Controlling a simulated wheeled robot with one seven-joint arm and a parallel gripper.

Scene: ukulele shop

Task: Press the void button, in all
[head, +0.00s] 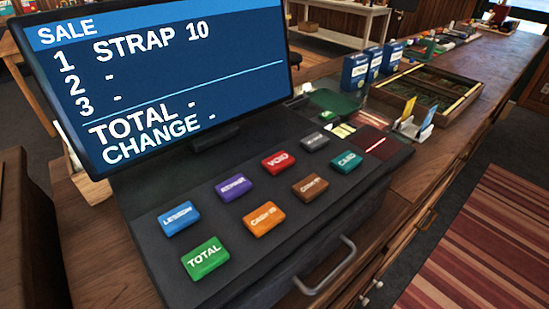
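The void button (277,162) is a red block marked VOID on the dark sloped top of the cash register (140,195). It sits in the far row, right of a purple button (233,188) and left of a grey button (315,140). The register screen (160,75) is lit blue and reads SALE, 1 STRAP 10, with lines 2 and 3, TOTAL and CHANGE showing dashes. My gripper is not in view.
Blue lesson (179,219), green total (205,257), orange (264,219), brown (309,186) and teal card (346,161) buttons surround it. A drawer handle (326,268) juts out in front. Blue boxes (361,70) and a divided wooden tray (425,92) stand behind on the counter. The striped rug (490,245) is clear.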

